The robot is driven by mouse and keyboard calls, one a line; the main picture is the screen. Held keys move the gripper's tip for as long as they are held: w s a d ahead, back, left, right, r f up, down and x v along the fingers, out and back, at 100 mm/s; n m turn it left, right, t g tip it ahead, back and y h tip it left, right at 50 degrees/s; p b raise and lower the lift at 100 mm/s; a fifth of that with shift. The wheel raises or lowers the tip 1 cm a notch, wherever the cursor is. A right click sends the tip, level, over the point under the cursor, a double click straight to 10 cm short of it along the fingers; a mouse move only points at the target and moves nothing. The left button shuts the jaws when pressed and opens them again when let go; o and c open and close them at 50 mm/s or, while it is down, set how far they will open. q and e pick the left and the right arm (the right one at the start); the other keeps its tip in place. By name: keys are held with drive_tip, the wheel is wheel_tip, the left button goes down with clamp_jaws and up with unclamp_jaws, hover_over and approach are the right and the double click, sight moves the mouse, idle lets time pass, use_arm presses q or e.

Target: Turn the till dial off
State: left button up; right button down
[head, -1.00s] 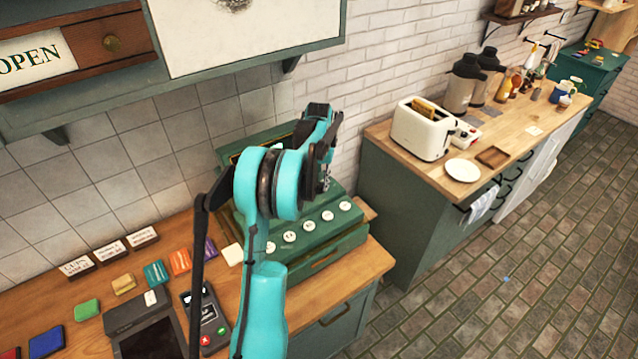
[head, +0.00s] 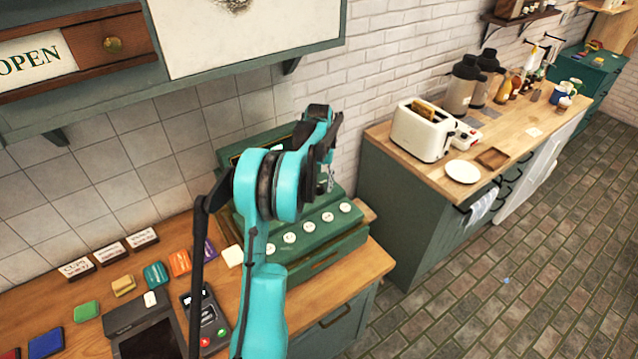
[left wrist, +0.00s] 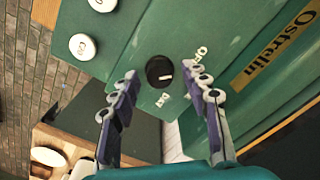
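The green till (head: 325,245) stands on the wooden counter in the head view, with a row of round white keys. In the head view my left gripper (head: 326,165) is over the till's right part. My right gripper is not in view.
A card reader (head: 205,320), small signs and coloured blocks lie left of the till. A shelf cabinet (head: 110,95) hangs above. A second counter at the right holds a toaster (head: 422,130), a plate (head: 462,171) and flasks. Open floor lies at the lower right.

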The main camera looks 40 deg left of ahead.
sight(319, 186)
use_arm(q)
wheel_tip(319, 186, up, 12)
idle(0.5)
idle(0.4)
drive_tip(key=s+d+f+m+t+b, duration=0.2)
drive_tip(key=s+d+b, duration=0.2)
drive_tip(key=d, duration=0.6)
drive_tip(key=s+d+f+m+t+b, duration=0.1)
drive_tip(key=s+d+b, duration=0.35)
drive_tip(key=d, duration=0.45)
drive_tip(key=s+d+f+m+t+b, duration=0.3)
drive_tip(key=s+d+f+b, duration=0.3)
drive_tip(key=s+d+f, duration=0.6)
wheel_tip(319, 186, down, 3)
drive_tip(key=shift+s+d+r+t, duration=0.1)
drive_tip(key=shift+s+d+t, duration=0.15)
drive_tip(key=shift+s+t, duration=0.55)
drive_tip(key=shift+s, duration=0.15)
